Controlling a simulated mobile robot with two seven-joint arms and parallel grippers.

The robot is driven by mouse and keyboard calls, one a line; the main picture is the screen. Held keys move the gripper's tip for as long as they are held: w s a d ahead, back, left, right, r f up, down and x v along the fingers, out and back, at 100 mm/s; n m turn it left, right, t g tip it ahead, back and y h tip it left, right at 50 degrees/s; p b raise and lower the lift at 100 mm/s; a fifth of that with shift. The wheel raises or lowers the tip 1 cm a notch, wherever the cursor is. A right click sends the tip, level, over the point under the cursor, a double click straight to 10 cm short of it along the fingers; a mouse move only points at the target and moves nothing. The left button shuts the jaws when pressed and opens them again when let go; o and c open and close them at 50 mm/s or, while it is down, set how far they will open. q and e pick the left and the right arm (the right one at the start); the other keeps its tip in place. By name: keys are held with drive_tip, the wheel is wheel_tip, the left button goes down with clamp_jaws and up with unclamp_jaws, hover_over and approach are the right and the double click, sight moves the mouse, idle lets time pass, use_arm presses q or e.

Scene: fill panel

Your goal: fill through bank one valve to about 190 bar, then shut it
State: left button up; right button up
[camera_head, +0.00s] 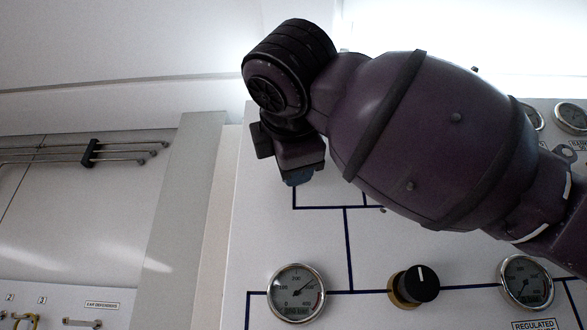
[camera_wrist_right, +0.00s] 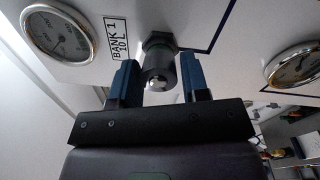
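In the right wrist view, a dark round valve knob (camera_wrist_right: 159,72) sticks out of the panel beside the "BANK 1 10 L" label (camera_wrist_right: 116,38). The two blue fingers of my right gripper (camera_wrist_right: 160,82) stand on either side of it; whether both touch it is not clear. A bank gauge (camera_wrist_right: 58,35) is left of the label; its reading is too small to tell. In the head view my right gripper (camera_head: 295,170) is in front of the panel (camera_head: 265,225), and my wrist hides the valve. My left gripper is not in view.
In the head view, a round gauge (camera_head: 296,292) with a 400 scale, a black knob (camera_head: 420,284) with a white mark, and another gauge (camera_head: 526,281) above a "REGULATED" label line the lower panel. Pipes (camera_head: 90,153) run along the left wall.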

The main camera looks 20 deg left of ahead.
drive_tip(key=shift+o, duration=1.4)
drive_tip(key=shift+s, duration=0.1)
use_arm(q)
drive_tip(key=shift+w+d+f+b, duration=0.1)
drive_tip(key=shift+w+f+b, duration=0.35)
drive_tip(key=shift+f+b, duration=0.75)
use_arm(e)
drive_tip(key=v, duration=1)
drive_tip(key=shift+s+b, duration=0.3)
drive_tip(key=shift+s, duration=0.05)
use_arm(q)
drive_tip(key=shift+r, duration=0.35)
use_arm(e)
drive_tip(key=shift+d+f, duration=0.1)
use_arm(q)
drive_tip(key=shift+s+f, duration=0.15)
